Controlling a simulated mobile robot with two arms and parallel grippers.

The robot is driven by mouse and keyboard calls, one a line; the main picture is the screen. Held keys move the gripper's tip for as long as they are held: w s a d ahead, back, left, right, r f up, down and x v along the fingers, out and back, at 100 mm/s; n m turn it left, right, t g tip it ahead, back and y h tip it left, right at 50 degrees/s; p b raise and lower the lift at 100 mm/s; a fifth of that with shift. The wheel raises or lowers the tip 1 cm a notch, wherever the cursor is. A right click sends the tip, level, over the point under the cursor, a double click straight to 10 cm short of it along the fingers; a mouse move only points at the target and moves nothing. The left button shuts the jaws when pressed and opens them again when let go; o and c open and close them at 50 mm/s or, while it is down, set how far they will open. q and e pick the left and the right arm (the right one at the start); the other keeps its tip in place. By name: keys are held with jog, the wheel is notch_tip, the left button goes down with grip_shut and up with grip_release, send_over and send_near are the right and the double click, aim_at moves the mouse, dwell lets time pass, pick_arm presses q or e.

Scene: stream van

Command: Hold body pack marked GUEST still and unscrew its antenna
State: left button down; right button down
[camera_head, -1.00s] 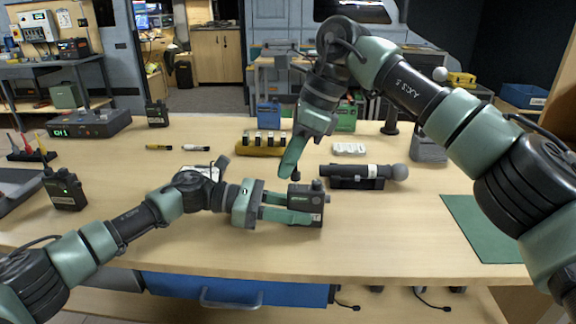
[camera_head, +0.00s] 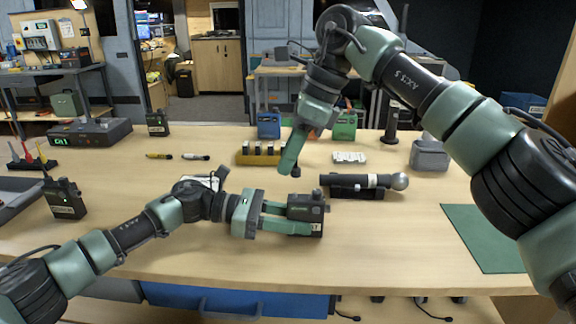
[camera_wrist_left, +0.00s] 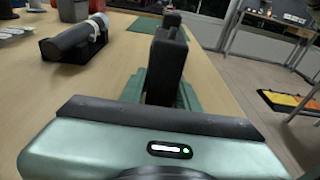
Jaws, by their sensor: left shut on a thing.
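The black body pack (camera_head: 306,209) stands on the table in front of the microphone. The end of a white label shows low on it, mostly covered; the letters are too small to read surely. My left gripper (camera_head: 290,218) is shut on the pack from the left, a finger on each side. The left wrist view also shows the dark pack (camera_wrist_left: 167,65) between the green fingers. My right gripper (camera_head: 292,163) points down above the pack. A small dark piece, seemingly the antenna (camera_head: 297,173), sticks out at its fingertips, with a gap between it and the pack.
A handheld microphone (camera_head: 362,181) lies in a dark cradle just behind and right. Another body pack (camera_head: 66,198) stands at the left, one more (camera_head: 157,124) farther back. A yellow battery holder (camera_head: 258,157) is behind. A green mat (camera_head: 485,237) lies at the right; the front middle is clear.

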pick_arm(q)
jog(key=c, duration=0.9)
grip_release()
jog(key=shift+c, duration=0.2)
jog(key=shift+a, duration=0.1)
